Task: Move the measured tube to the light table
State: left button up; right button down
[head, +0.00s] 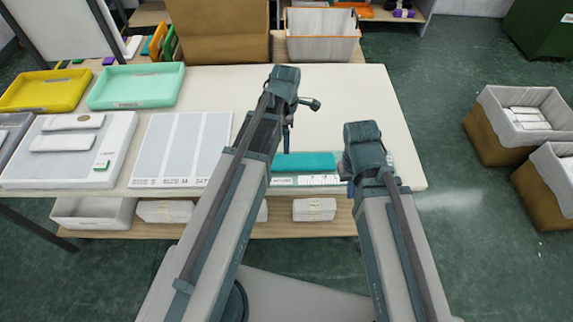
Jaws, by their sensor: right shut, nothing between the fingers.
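A flat teal piece (304,161), which looks like the measured tube, lies at the front middle of the table on a pale board with a printed strip (300,180). A white slab (112,140), which looks like the light table, lies at the left with pale flat pieces and a small green-marked tag on it. My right gripper (344,172) is shut and empty near the right end of the teal piece, partly hidden by its arm. My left gripper (287,140) hangs by the piece's far left side, small and partly hidden; I cannot tell its jaws.
A sheet with grey columns (184,150) lies between the slab and the teal piece. Yellow (45,91) and mint (136,87) trays stand at the back left. A white bin (322,48) stands behind the table. The table's right part (365,95) is clear. Boxes (485,130) stand on the floor at right.

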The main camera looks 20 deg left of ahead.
pick_arm(q)
jog(key=b, duration=0.6)
send_over(287, 161)
notch_tip(287, 161, down, 7)
jog(key=shift+a, duration=0.1)
pick_arm(e)
notch_tip(287, 161, down, 7)
pick_arm(q)
jog(key=shift+f, duration=0.1)
pick_arm(e)
jog(key=shift+f, duration=0.1)
pick_arm(q)
notch_tip(287, 161, down, 5)
jog(key=b, duration=0.5)
jog(key=shift+f, duration=0.1)
pick_arm(e)
notch_tip(287, 161, down, 5)
jog(key=shift+f, duration=0.1)
pick_arm(q)
jog(key=c, duration=1.1)
jog(key=shift+r, duration=0.2)
